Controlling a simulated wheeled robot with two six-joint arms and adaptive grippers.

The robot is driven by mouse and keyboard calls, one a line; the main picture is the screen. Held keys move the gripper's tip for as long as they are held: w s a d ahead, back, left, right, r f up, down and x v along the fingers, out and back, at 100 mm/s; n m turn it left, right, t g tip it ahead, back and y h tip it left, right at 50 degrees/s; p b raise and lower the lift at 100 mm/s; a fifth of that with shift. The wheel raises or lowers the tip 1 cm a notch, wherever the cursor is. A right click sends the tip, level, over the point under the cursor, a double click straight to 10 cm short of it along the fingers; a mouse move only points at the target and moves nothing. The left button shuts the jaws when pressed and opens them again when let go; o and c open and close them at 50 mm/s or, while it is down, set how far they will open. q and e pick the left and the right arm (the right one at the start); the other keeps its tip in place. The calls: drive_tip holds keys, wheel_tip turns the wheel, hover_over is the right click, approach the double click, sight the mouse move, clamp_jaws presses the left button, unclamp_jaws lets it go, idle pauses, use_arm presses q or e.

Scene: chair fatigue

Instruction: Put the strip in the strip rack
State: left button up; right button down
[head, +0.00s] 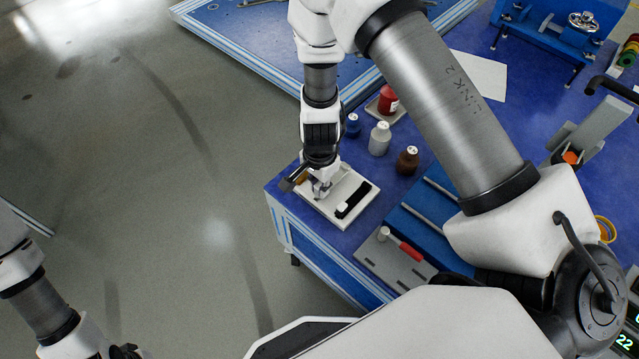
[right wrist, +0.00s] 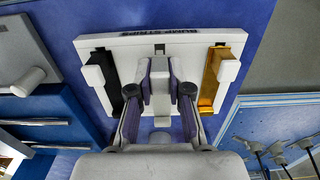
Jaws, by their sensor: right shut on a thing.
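The white strip rack (head: 318,218) lies at the near left corner of the blue table and carries a "BUMP STRIPS" label in the right wrist view (right wrist: 130,43). A black strip (head: 353,198) is in one side place and a gold strip (right wrist: 214,75) in the other. My right gripper (head: 321,190) is over the rack's middle, shut on a pale grey strip (right wrist: 160,103) between the two side strips. The fingers hide much of it, and I cannot tell how it sits against the rack. My left gripper (head: 122,352) is cut off at the lower left.
A blue bottle (head: 352,126), a white bottle (head: 379,139), a brown bottle (head: 407,160) and a red container (head: 388,100) stand behind the rack. A grey plate with a red-handled tool (head: 408,250) lies to the right. The table edge is close in front of the rack.

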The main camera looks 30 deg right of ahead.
drive_tip(key=shift+f+b, duration=0.65)
drive_tip(key=shift+f, duration=0.15)
drive_tip(key=c, duration=1)
unclamp_jaws()
wheel_tip(320, 180, up, 12)
drive_tip(key=shift+r, duration=0.1)
